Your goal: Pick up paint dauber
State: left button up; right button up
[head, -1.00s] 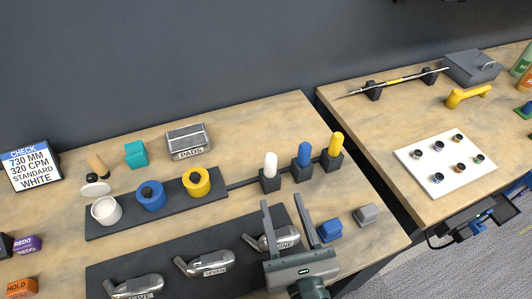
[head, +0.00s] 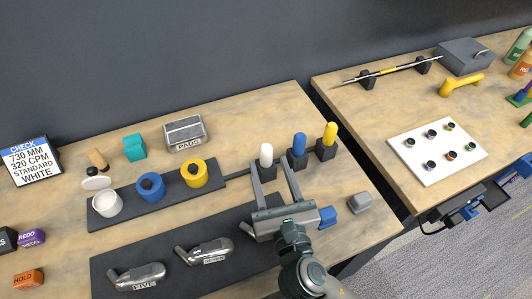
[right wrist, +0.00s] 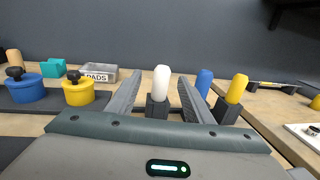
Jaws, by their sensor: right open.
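Three paint daubers stand upright in black holders: a white one (head: 266,154), a blue one (head: 299,144) and a yellow one (head: 330,133). My right gripper (head: 270,168) is open, its fingers pointing at the white dauber's holder. In the right wrist view the white dauber (right wrist: 161,82) shows upright in the gap between the fingers (right wrist: 160,78), with nothing gripped. The blue dauber (right wrist: 203,83) is partly behind the right finger there, and the yellow one (right wrist: 236,89) stands further right. My left gripper is not in view.
White, blue (head: 150,187) and yellow (head: 194,173) paint pots stand on a dark tray left of the daubers. Club heads lie on a dark mat (head: 178,278) in front. A blue block (head: 327,216) and a grey block (head: 359,203) lie right of my gripper.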

aim_at(266, 155)
jog(key=x, duration=0.4)
jog(key=shift+r+p, duration=0.1)
jog(key=shift+p, duration=0.3)
jog(key=shift+w+a, duration=0.1)
jog(key=shift+w, duration=0.35)
jog(key=x, duration=0.1)
jog(key=p+x, duration=0.1)
jog(key=x, duration=0.1)
jog(key=f+x, duration=0.1)
jog(key=x, duration=0.1)
jog(key=shift+w+d+f+p, duration=0.1)
jog(key=shift+w+d+p, duration=0.1)
jog(key=shift+d+p, duration=0.1)
jog(key=c, duration=1.2)
